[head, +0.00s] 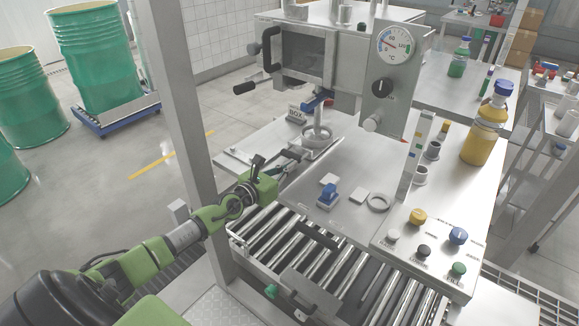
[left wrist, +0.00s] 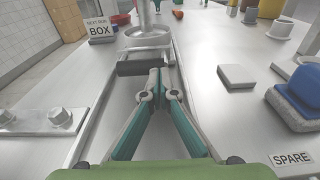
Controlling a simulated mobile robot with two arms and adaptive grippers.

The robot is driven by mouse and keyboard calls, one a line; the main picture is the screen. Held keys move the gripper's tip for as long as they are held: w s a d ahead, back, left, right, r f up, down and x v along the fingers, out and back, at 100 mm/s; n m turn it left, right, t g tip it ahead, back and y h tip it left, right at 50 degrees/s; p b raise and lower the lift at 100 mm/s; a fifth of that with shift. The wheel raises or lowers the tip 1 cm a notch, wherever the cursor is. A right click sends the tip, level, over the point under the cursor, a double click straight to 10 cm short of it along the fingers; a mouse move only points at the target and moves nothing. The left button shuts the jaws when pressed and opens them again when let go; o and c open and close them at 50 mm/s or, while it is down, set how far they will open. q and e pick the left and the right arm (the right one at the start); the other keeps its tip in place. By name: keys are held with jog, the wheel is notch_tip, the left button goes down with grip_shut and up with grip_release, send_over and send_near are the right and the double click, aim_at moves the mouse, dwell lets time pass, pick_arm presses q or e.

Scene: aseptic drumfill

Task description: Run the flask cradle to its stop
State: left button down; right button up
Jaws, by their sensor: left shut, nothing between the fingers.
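The flask cradle looks to be the round metal dish (head: 325,142) around an upright post, on a slide on the steel bench. In the left wrist view the dish (left wrist: 133,41) stands at the far end of the slide, with a dark crossbar handle (left wrist: 135,69) at its near side. My left gripper (head: 299,161) reaches over the bench's left edge towards the slide. In the left wrist view its fingertips (left wrist: 160,74) are together, close by the right part of the handle. I cannot tell whether they touch it. My right gripper is not in view.
A "BOX" sign (head: 297,115) stands beside the slide. A blue knob block (head: 328,196), white pads and a ring (head: 378,203) lie to the right. A metal post (head: 180,110) rises near my left arm, and a roller conveyor (head: 300,250) runs in front. A gauge housing (head: 390,85) overhangs the bench.

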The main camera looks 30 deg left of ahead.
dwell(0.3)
pick_arm(q)
jog(key=shift+w+r, duration=0.1)
jog(key=shift+w, duration=0.6)
